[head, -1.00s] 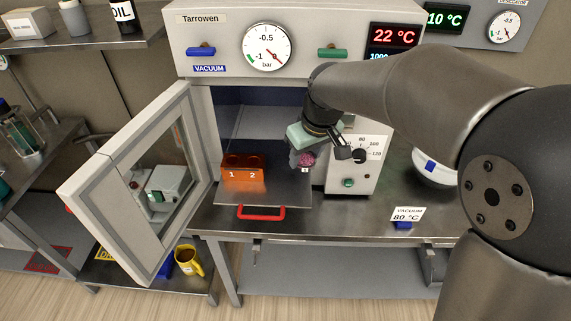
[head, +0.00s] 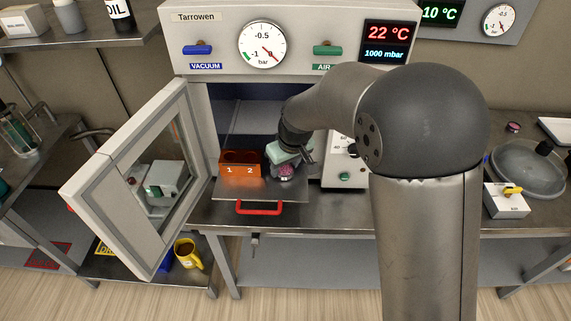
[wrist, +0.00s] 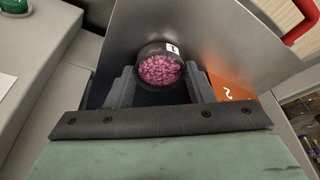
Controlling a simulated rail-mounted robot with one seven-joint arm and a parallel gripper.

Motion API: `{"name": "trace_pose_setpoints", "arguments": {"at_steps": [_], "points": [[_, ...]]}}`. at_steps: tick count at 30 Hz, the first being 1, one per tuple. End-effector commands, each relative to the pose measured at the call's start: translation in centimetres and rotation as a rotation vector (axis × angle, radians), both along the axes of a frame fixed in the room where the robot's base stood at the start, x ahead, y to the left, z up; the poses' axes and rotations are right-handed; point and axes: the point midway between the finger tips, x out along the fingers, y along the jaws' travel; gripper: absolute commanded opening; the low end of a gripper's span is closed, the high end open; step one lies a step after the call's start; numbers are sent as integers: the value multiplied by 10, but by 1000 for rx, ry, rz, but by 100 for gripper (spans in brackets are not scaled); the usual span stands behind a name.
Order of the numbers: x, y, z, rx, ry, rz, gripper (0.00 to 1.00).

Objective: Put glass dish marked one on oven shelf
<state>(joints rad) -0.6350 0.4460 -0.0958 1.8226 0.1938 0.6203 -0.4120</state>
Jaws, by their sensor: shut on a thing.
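The glass dish (head: 286,173), round and filled with pink beads, is held between the fingers of my gripper (head: 284,163). The wrist view shows the dish (wrist: 160,69) between both fingertips, with a small white label on its rim; its mark is too small to read surely. The oven shelf (head: 285,194) is a metal plate pulled out through the oven's open door, with a red handle in front. The dish is over the right part of this shelf; I cannot tell whether it touches it.
An orange block (head: 240,170) marked 1 and 2 stands on the shelf, close left of the dish. The oven door (head: 95,190) stands open at left. The shelf's front strip is clear.

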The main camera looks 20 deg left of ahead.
Motion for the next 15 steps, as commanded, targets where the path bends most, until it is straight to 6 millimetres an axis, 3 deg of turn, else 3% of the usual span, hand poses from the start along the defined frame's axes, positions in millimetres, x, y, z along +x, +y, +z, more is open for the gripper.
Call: {"name": "trace_pose_setpoints", "arguments": {"at_steps": [4, 5, 6, 15], "points": [[0, 0, -5, 0, 0, -1, 26], [0, 0, -4, 0, 0, -1, 56], [0, 0, -3, 0, 0, -1, 67], [0, 0, -2, 0, 0, 0, 70]]}}
